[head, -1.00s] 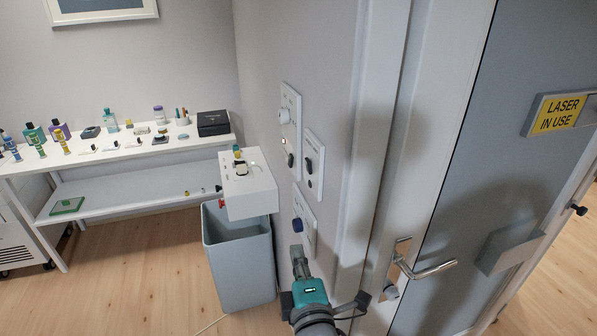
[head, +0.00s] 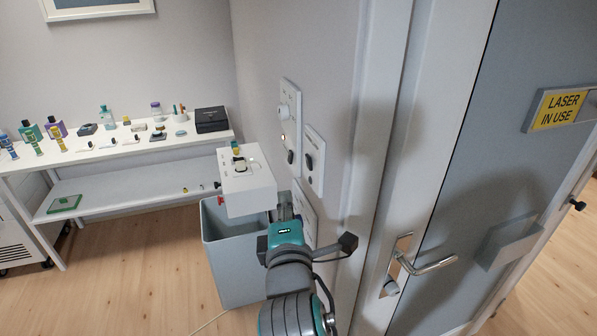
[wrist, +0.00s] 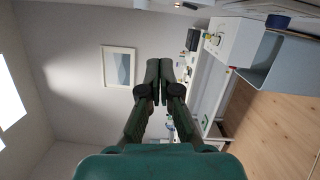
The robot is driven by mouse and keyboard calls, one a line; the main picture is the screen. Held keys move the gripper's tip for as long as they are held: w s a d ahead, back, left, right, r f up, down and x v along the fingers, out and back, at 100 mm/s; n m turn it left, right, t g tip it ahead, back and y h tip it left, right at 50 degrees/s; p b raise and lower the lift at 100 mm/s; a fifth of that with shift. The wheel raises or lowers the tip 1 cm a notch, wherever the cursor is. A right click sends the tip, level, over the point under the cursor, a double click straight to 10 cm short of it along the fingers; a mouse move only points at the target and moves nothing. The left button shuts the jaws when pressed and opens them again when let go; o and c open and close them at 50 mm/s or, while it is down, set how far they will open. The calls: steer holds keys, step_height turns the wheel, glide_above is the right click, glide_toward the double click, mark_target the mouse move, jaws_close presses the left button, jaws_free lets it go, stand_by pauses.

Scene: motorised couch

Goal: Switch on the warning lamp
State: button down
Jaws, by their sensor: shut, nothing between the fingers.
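The yellow "LASER IN USE" sign (head: 558,109) is mounted at the right, by the door. On the wall, an upper white panel (head: 290,100) bears a round knob, a small reddish light and a dark switch. A second panel (head: 314,150) beside it has a dark switch. My gripper is shut and empty, in front of the lower panel and near the white box; contact cannot be told.
A white box (head: 246,188) with small controls juts out just left of my gripper, above a grey bin (head: 230,262). A white shelf table (head: 110,152) with bottles stands at the left. The door handle (head: 428,264) is at the right. Wood floor is open at front left.

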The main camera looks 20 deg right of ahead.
mark_target(309, 162)
steer(key=w+d+r, duration=0.1)
steer(key=w+d, duration=0.5)
steer(key=w, duration=0.3)
steer(key=shift+w+d, duration=0.2)
steer(key=shift+w, duration=0.1)
